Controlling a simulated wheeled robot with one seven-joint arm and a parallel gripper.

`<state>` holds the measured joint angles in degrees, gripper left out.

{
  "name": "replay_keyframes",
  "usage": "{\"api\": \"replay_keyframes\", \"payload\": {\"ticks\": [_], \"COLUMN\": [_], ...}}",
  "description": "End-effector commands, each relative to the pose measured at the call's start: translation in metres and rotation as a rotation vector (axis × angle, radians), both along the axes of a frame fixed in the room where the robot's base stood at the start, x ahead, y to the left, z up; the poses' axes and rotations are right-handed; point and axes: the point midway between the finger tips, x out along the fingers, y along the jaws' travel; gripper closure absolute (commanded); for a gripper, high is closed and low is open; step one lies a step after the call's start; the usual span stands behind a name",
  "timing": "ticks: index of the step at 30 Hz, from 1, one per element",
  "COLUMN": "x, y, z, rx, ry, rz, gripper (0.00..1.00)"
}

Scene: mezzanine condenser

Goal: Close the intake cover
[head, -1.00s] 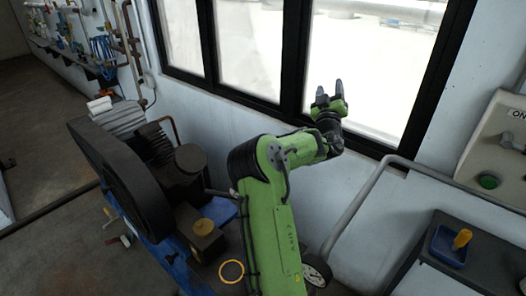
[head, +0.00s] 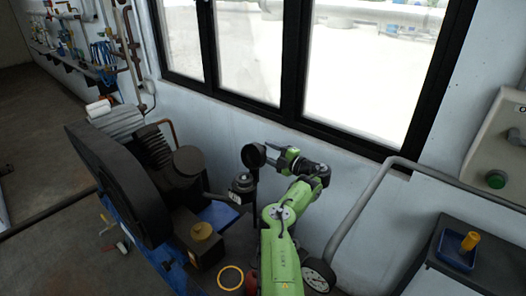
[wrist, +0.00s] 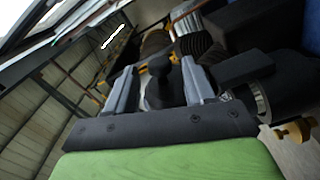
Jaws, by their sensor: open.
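A round black disc (head: 253,155), which looks like the intake cover, stands upright on edge above a short dark cylindrical intake (head: 243,183) beside the compressor. My gripper (head: 272,153) is just right of the disc, with its fingers pointing left toward it. I cannot tell whether they touch it. In the wrist view my gripper (wrist: 160,70) is open, its two grey fingers apart. A dark rounded part (wrist: 160,66) shows between the fingers, probably part of the intake or cover. The hinge is too small to make out.
The compressor's large black belt guard (head: 118,185) and motor are to the left. A grey pipe rail (head: 365,205) bends along the wall at right, near a blue tray (head: 455,250). The window wall is behind my arm.

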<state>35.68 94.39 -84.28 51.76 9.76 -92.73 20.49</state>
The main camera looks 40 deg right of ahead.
Motion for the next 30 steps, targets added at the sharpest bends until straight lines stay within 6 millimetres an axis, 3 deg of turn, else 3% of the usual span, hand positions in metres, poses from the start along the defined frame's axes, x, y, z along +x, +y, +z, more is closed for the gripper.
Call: {"api": "replay_keyframes", "payload": {"ticks": [6, 16, 26, 30], "x": [0.03, 0.035, 0.035, 0.035], "y": [0.002, 0.002, 0.003, 0.003], "z": [-0.001, 0.0, 0.0, 0.0], "rx": [0.001, 0.001, 0.001, 0.001], "ry": [-0.001, -0.001, -0.001, -0.001], "rz": [0.0, -0.003, -0.003, -0.003], "gripper": [0.46, 0.46, 0.97, 1.0]}}
